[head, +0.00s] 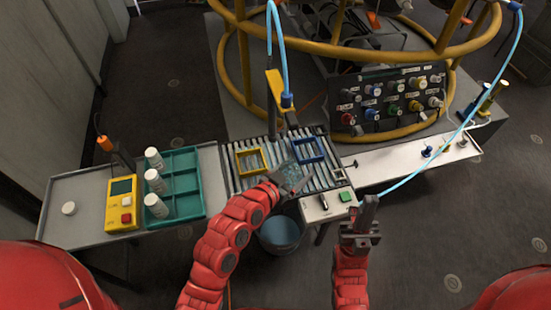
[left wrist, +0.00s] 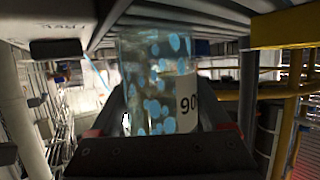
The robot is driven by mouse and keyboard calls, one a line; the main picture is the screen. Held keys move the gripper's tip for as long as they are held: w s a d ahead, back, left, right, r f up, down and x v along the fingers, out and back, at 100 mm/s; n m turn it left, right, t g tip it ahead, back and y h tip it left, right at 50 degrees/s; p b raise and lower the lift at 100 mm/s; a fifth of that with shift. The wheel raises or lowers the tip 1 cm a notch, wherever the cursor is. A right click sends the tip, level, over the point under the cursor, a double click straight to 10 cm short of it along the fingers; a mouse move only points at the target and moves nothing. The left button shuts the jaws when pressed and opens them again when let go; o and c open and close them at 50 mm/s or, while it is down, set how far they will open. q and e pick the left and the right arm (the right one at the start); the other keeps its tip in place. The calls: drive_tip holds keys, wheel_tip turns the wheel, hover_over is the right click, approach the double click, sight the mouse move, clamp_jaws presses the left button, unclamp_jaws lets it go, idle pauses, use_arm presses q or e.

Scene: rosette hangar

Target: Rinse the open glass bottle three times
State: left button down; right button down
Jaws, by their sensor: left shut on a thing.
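My left gripper (head: 272,188) is shut on a clear glass bottle (head: 291,176) and holds it over the front of the slatted rack (head: 232,172). In the left wrist view the bottle (left wrist: 150,85) shows pale blue spots and a white label reading "90". The bottle looks tilted; its mouth is not clear. A blue hose ends in a dark blue nozzle (head: 286,100) by the yellow post (head: 274,86), behind the bottle.
Yellow (head: 240,164) and blue (head: 322,151) square frames sit on the rack. A bucket (head: 268,243) stands below its front. A control box (head: 314,208) has a green button.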

use_arm(q)
drive_tip(key=shift+d+f, duration=0.1)
drive_tip(key=shift+f, duration=0.2)
drive_tip(key=shift+w, duration=0.25)
drive_tip(key=shift+w+a+r, duration=0.2)
drive_tip(key=shift+w+r, duration=0.05)
drive_tip(key=shift+w, duration=0.35)
drive_tip(key=w, duration=0.1)
drive_tip(key=w+a+b, duration=0.1)
drive_tip(key=shift+w+f, duration=0.1)
drive_tip(key=shift+w, duration=0.25)
drive_tip(key=shift+w+a+b, duration=0.15)
drive_tip(key=shift+w+b, duration=0.05)
drive_tip(key=shift+w, duration=0.35)
drive_tip(key=shift+w+a+b, duration=0.15)
drive_tip(key=shift+w+b, duration=0.05)
drive_tip(key=shift+w, duration=0.35)
drive_tip(key=shift+b, duration=0.3)
idle(1.1)
